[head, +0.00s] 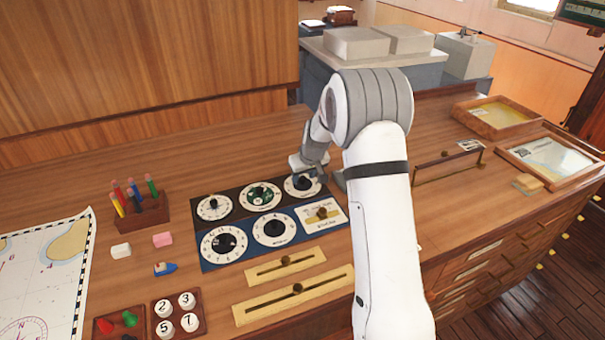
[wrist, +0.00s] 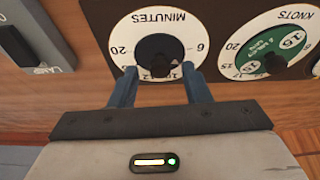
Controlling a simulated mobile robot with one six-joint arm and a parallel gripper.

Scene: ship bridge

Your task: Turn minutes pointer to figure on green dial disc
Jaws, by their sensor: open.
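The minutes dial (wrist: 121,32) is a white disc lettered MINUTES, upside down in the wrist view, with a black centre and pointer (wrist: 160,50). It also shows in the head view (head: 290,188), partly under my gripper (head: 305,172). My gripper (wrist: 160,68) is open, its two blue-grey fingers apart over the lower part of the dial, either side of the black centre. Where the pointer aims is not clear. The green dial disc (wrist: 262,45) lies beside it on the KNOTS dial, with white windows; one seems to read 15. It also shows in the head view (head: 259,192).
Below are a blue panel with more dials (head: 223,244) and brass sliders (head: 285,264). A pen holder (head: 140,212), erasers and a chart (head: 40,265) lie left. A brass rail (head: 447,166) and framed trays (head: 550,160) stand right of my arm.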

